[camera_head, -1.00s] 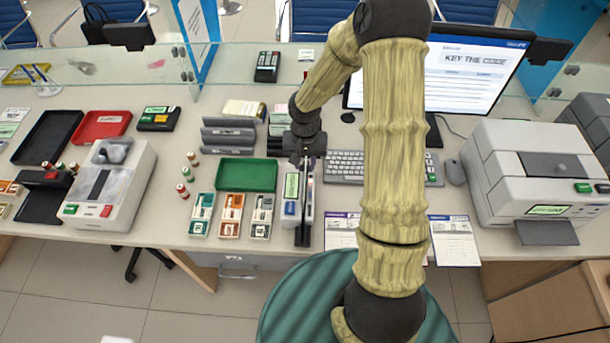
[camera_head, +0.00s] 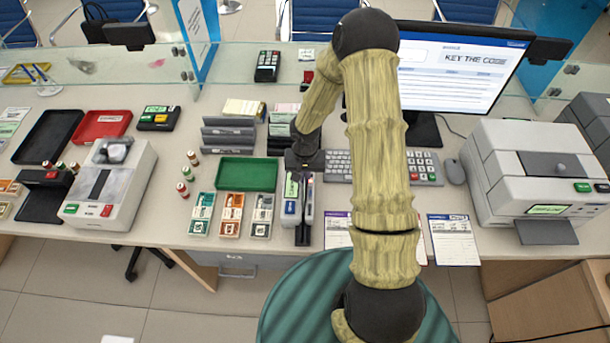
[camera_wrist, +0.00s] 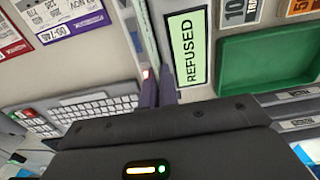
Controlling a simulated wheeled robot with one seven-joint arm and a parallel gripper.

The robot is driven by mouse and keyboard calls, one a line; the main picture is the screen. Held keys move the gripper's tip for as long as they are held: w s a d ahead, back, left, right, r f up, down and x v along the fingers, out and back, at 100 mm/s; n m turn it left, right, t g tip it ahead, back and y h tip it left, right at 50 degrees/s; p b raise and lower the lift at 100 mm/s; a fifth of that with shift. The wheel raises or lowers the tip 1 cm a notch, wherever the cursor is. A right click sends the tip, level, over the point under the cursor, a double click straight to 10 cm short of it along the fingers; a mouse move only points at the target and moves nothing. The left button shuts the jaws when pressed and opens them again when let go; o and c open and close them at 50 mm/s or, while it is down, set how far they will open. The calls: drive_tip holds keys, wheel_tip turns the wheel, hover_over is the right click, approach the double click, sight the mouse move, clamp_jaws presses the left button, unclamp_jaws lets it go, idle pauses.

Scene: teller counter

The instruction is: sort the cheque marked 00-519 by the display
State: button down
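The display (camera_head: 460,70) reads "KEY THE CODE"; its smaller text is too small to read. I cannot make out 00-519 on any slip. My gripper (camera_head: 305,185) points down beside a narrow holder with a green REFUSED label (camera_wrist: 186,48). Its fingers (camera_wrist: 158,92) are close together; whether they hold something is unclear.
The keyboard (camera_head: 340,166) lies right of my gripper, partly behind my arm. A green tray (camera_head: 247,174) and grey racks (camera_head: 228,137) stand to the left. A large grey machine (camera_head: 525,170) fills the right. A glass screen edges the back.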

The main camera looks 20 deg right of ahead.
drive_tip(key=shift+r, duration=0.15)
wheel_tip(320, 180, up, 11)
drive_tip(key=p, duration=0.9)
drive_tip(key=shift+r, duration=0.15)
idle(1.6)
idle(0.4)
drive_tip(key=w+n+b, duration=0.1)
drive_tip(key=w+f+n, duration=0.1)
drive_tip(key=w, duration=0.1)
drive_tip(key=w+f+n+b, duration=0.1)
drive_tip(key=shift+w+f+n+b, duration=0.2)
drive_tip(key=shift+w+n+b, duration=0.05)
drive_tip(key=shift+n+b, duration=0.05)
